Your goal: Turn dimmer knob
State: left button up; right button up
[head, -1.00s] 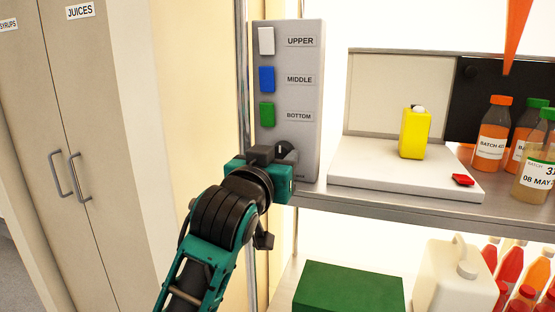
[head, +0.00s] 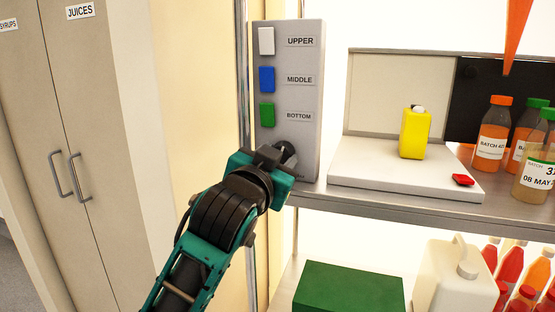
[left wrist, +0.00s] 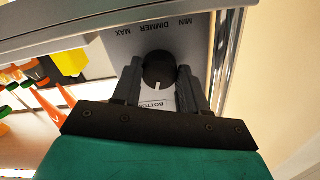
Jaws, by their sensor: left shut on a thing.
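The black round dimmer knob (head: 287,148) sits low on the grey panel (head: 312,130), below the BOTTOM label. My left gripper (head: 274,157) is on it and hides part of it in the head view. In the left wrist view the knob (left wrist: 158,68) lies between the two fingers of my left gripper (left wrist: 160,76), which is shut on it. That view is upside down and shows the words MAX, DIMMER and MIN beside the knob. A white mark on the knob points down in that picture, toward the BOTTOM label. My right gripper is not in view.
White (head: 266,41), blue (head: 267,79) and green (head: 267,114) switches sit above the knob. A metal post (head: 242,60) stands just left of the panel. A yellow container (head: 413,135) and orange bottles (head: 491,140) stand on the shelf to the right.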

pick_arm(q)
jog(key=m, duration=0.5)
jog(key=shift+m, duration=0.3)
dwell(0.4)
jog(key=o, duration=1)
jog(key=shift+o, duration=0.2)
jog(key=shift+a, duration=0.1)
jog(key=v, duration=1.3)
jog(key=shift+b, duration=0.4)
jog(key=shift+w, duration=0.1)
